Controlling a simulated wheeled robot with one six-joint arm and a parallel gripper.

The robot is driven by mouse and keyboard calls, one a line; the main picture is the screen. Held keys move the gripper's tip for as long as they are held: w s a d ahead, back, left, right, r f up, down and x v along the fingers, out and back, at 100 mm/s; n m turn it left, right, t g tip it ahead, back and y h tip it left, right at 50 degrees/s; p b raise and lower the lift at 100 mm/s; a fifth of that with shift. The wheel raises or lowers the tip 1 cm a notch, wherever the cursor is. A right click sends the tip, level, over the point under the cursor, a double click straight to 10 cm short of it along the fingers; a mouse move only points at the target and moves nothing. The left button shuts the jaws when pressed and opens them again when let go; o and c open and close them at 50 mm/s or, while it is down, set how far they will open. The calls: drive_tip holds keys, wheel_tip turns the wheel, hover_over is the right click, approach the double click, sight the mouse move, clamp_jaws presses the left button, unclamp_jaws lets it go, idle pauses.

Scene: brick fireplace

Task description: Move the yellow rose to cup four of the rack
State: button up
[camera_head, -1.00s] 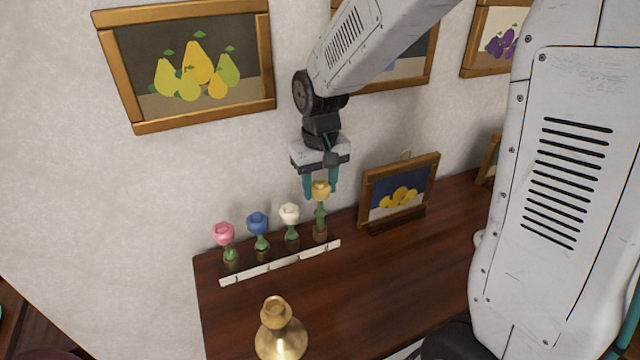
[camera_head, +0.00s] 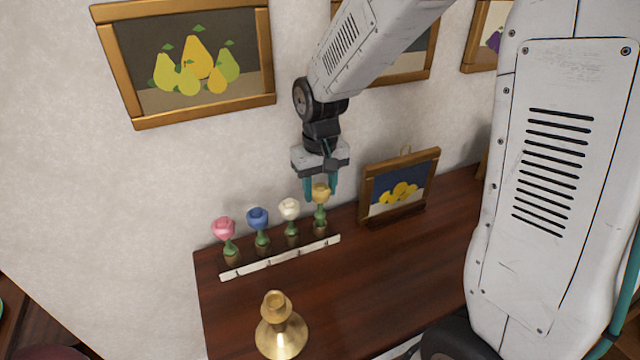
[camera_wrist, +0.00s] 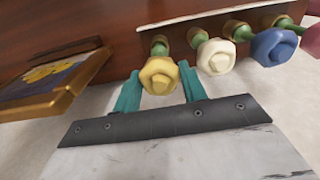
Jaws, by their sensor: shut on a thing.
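The yellow rose (camera_head: 320,192) stands upright at the right end of the row, its green stem in the rightmost cup (camera_head: 319,229). My gripper (camera_head: 320,190) comes down from above with its teal fingers on either side of the bloom, shut on the rose. In the wrist view, the yellow rose (camera_wrist: 159,76) sits between the two fingers. The white rack (camera_head: 280,258) runs along the table near the wall. Its other cups hold a pink rose (camera_head: 224,228), a blue rose (camera_head: 258,218) and a white rose (camera_head: 289,209). The stem's bottom is hidden in the cup.
A small framed picture (camera_head: 398,190) stands on the table just right of the rack. A brass candlestick (camera_head: 281,330) stands in front. Framed pictures, one of pears (camera_head: 196,62), hang on the wall behind. The dark table (camera_head: 385,275) is clear at the middle.

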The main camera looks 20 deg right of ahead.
drive_tip(key=shift+f, duration=1)
drive_tip(key=o, duration=0.9)
wheel_tip(320, 180, up, 8)
drive_tip(key=shift+f, duration=0.1)
drive_tip(key=shift+t, duration=0.7)
drive_tip(key=s+d+r, duration=0.1)
drive_tip(key=s+r, duration=0.1)
drive_tip(key=s, duration=0.6)
drive_tip(key=s+d+r, duration=0.1)
drive_tip(key=s+r, duration=0.2)
drive_tip(key=s, duration=0.5)
drive_tip(key=s+d+r, duration=0.1)
drive_tip(key=s+r, duration=0.2)
drive_tip(key=s, duration=0.5)
